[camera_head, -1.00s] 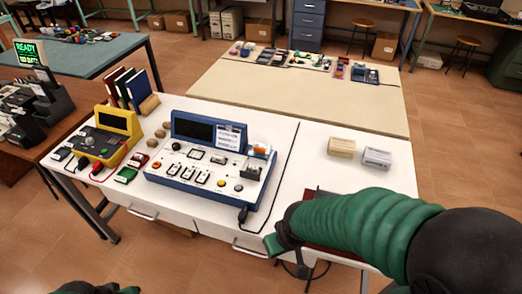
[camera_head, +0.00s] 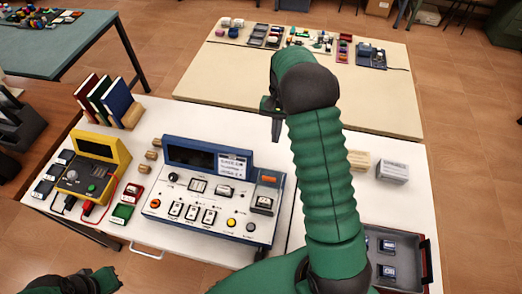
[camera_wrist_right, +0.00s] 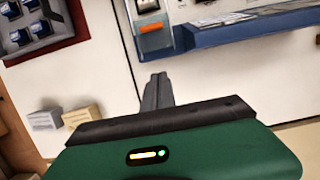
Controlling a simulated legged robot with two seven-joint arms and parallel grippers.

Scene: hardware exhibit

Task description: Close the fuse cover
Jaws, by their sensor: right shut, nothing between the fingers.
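The blue-edged test console (camera_head: 190,222) stands on the white table. At its right end is the fuse unit (camera_head: 263,203), a pale block with a dark window, with an orange part (camera_head: 268,180) behind it. The orange part also shows at the top of the right wrist view (camera_wrist_right: 155,38). I cannot make out the cover's clear edges or its angle. My right gripper (camera_head: 276,132) is shut and empty, pointing down above and beyond the console's right end, apart from it. Its fingers show in the wrist view (camera_wrist_right: 158,90). My left gripper (camera_head: 95,280) is partly in view, low at left; its jaws are unclear.
A yellow meter (camera_head: 92,170) and upright books (camera_head: 112,100) stand left of the console. Pale boxes (camera_head: 392,171) and an open case with blue parts (camera_head: 412,262) lie at right. My right arm crosses the table's right half.

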